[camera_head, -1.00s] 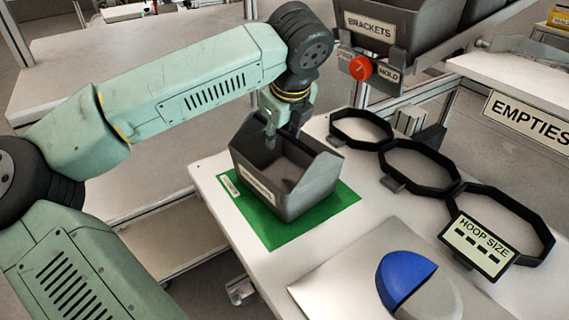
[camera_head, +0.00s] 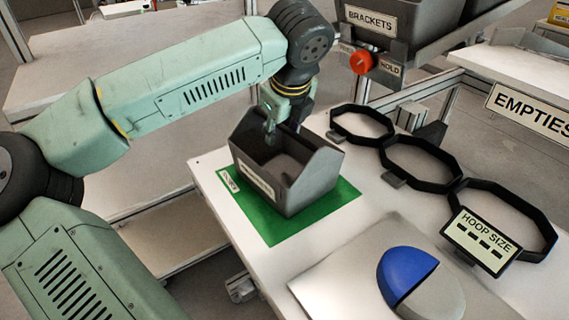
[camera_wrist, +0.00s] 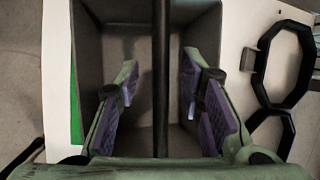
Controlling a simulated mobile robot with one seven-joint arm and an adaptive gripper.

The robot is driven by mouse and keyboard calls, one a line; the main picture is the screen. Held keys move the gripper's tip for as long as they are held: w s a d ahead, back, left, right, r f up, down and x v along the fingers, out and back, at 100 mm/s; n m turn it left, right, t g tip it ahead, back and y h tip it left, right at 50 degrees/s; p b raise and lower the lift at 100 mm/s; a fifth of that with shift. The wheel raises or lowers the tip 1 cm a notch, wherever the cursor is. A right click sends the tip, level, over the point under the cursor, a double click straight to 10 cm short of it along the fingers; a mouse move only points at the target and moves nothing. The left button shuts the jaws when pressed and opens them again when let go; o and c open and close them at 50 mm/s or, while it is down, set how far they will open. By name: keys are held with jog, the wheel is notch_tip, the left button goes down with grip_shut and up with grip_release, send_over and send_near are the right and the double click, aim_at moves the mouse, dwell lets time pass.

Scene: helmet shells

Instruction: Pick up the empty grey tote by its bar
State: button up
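The empty grey tote (camera_head: 302,192) stands upright on a green mat (camera_head: 268,232) on the white table. It has a white label on its near side, and its inside looks bare. In the wrist view the tote (camera_wrist: 204,22) lies below my gripper, and its dark bar (camera_wrist: 161,40) runs up the middle of the picture. My gripper (camera_wrist: 158,78) is open, with one purple-padded finger on each side of the bar. Gaps show between both pads and the bar. In the head view my gripper (camera_head: 282,128) is over the tote's far part; the bar is hard to make out there.
Several black octagonal hoops (camera_head: 422,166) lie on the table right of the tote, with a HOOP SIZE sign (camera_head: 480,241). A blue and grey disc (camera_head: 405,275) lies on a pale plate in front. A BRACKETS bin (camera_head: 385,22) and red knob (camera_head: 361,63) are behind.

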dwell(0.6)
jog(key=shift+f, duration=0.1)
grip_shut()
dwell(0.7)
